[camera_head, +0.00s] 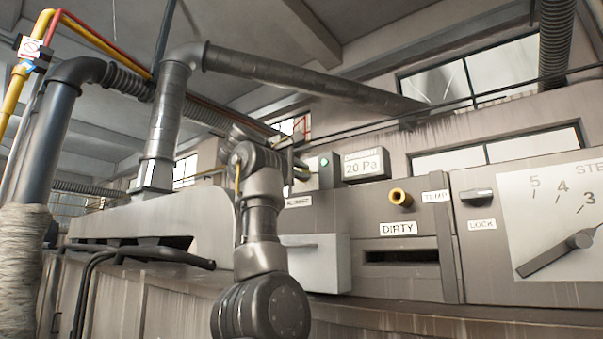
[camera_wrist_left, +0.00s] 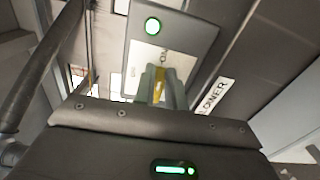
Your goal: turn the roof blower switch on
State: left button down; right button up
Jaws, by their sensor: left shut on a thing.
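The roof blower switch panel is a grey box with a lit green lamp (camera_head: 324,162) in the head view. A partly hidden white label (camera_head: 298,201) sits below it. My left gripper (camera_head: 297,166) is at the panel front, and my arm hides much of the panel. In the left wrist view the panel (camera_wrist_left: 188,42) shows its lit green lamp (camera_wrist_left: 153,26) and the lettering "ON". My left gripper (camera_wrist_left: 165,94) is shut on the switch lever (camera_wrist_left: 160,80), which shows as a yellow piece between the fingers. My right gripper is in neither view.
Right of the panel are a "20 Pa" display (camera_head: 365,165), a brass knob (camera_head: 400,197), a "DIRTY" slot (camera_head: 402,256), a "LOCK" switch (camera_head: 478,195) and a large dial (camera_head: 560,220). A pale box (camera_head: 320,262) juts out below the panel. Ducts run overhead.

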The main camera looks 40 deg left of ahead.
pick_arm(q)
jog(key=shift+m, duration=0.4)
jog(key=c, duration=1.4)
grip_release()
jog(key=shift+f, duration=0.1)
jog(key=shift+c, duration=0.2)
jog(key=s+b, duration=0.5)
jog(key=s, duration=0.5)
jog(key=shift+s, duration=0.35)
jog(key=shift+w+d, duration=0.1)
jog(key=shift+d, duration=0.05)
